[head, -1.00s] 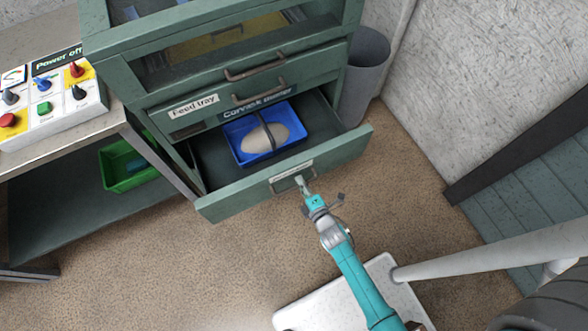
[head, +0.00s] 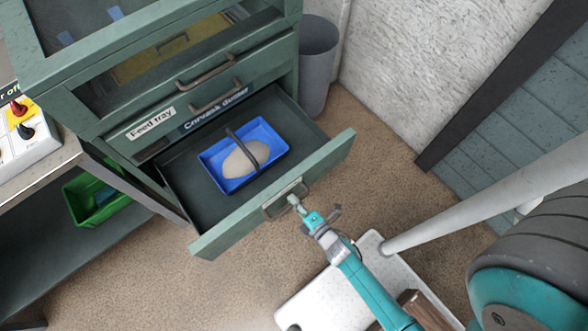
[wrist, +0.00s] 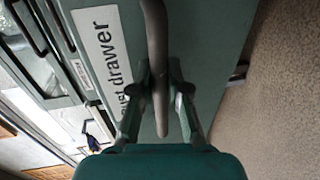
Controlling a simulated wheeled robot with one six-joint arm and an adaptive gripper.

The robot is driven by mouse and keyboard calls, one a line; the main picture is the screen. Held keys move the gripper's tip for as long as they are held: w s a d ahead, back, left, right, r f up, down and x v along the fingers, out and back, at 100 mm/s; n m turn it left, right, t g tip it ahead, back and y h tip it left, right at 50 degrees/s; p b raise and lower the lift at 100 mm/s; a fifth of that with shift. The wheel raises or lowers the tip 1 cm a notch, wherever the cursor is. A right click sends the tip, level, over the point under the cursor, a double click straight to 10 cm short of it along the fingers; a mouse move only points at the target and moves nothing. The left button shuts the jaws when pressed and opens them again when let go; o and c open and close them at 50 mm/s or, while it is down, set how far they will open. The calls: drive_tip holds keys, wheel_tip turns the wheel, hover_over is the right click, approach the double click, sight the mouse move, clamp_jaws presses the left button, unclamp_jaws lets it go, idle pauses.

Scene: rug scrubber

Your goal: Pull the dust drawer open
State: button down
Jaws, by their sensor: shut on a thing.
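The dust drawer (head: 222,233) is the green bottom drawer of the cabinet and stands well open. Its bar handle (head: 276,206) is on the front panel. In the wrist view the drawer front carries a white label (wrist: 97,45), partly covered, reading "ust drawer". My gripper (head: 294,202) is at the handle. In the wrist view the two fingers (wrist: 160,92) stand on either side of the handle bar (wrist: 156,40), shut on it. Inside the drawer lies a blue tray (head: 213,159) with a beige mound (head: 243,160) and a dark carrying handle.
Above are the feed tray (head: 150,124) and further handles of the green cabinet. A grey bin (head: 317,65) stands right of the cabinet by the wall. A bench with a control box (head: 25,150) and a green crate (head: 88,207) is at left.

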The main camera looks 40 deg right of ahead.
drive_tip(key=c, duration=1.1)
unclamp_jaws()
drive_tip(key=shift+c, duration=0.2)
drive_tip(key=shift+s, duration=0.1)
drive_tip(key=v, duration=0.7)
drive_tip(key=shift+s, duration=0.2)
